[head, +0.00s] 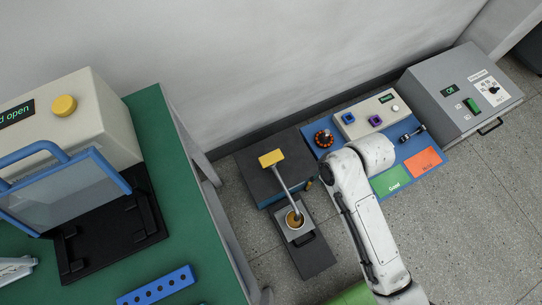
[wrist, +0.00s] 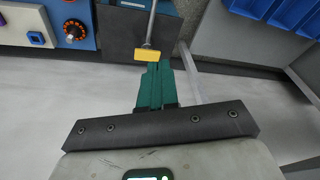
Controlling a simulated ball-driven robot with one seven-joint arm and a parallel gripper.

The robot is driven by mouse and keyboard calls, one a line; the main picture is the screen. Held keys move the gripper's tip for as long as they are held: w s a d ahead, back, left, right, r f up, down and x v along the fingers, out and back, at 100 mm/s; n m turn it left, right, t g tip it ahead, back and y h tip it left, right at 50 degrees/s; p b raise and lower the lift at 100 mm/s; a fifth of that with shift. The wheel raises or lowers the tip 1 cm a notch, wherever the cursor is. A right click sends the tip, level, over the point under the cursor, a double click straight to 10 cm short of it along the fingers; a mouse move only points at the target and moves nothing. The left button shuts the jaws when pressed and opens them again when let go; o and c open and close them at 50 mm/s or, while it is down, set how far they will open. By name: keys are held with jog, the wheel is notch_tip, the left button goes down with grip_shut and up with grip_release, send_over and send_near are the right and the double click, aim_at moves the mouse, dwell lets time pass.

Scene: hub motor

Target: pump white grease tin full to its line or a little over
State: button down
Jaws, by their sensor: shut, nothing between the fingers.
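The grease pump is a dark box (head: 258,180) on the floor with a long grey lever (head: 284,186) ending in a yellow handle (head: 271,158). The small pale tin (head: 295,233) stands on the pump's dark front plate, under the lever's lower end. Something brownish shows inside it; its line and exact level cannot be made out. In the wrist view, my gripper (wrist: 154,68) is shut and empty, its green fingers pointing toward the yellow handle (wrist: 147,54). The tips appear close to the handle; contact cannot be told.
Right of the pump lies a blue board with an orange-ringed dial (head: 324,138), a green pad (head: 391,181) and an orange pad (head: 426,161). A grey machine (head: 462,92) stands beyond. A green-topped bench (head: 200,240) is at left. A wall runs behind.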

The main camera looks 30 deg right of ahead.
jog(key=w+a+f+n+t+y+b, duration=0.3)
jog(key=w+f+n+b, duration=0.4)
jog(key=w+f, duration=0.55)
jog(key=n+t+y+b, duration=0.1)
jog(key=n+b, duration=0.4)
jog(key=n, duration=0.1)
send_over(273, 159)
notch_tip(273, 159, down, 7)
jog(key=shift+d+r+t, duration=0.1)
jog(key=shift+r+t, duration=0.05)
jog(key=shift+t, duration=0.15)
notch_tip(273, 159, down, 9)
jog(key=b, duration=0.7)
jog(key=shift+b, duration=0.3)
jog(key=shift+f+b, duration=0.35)
jog(key=shift+b, duration=0.1)
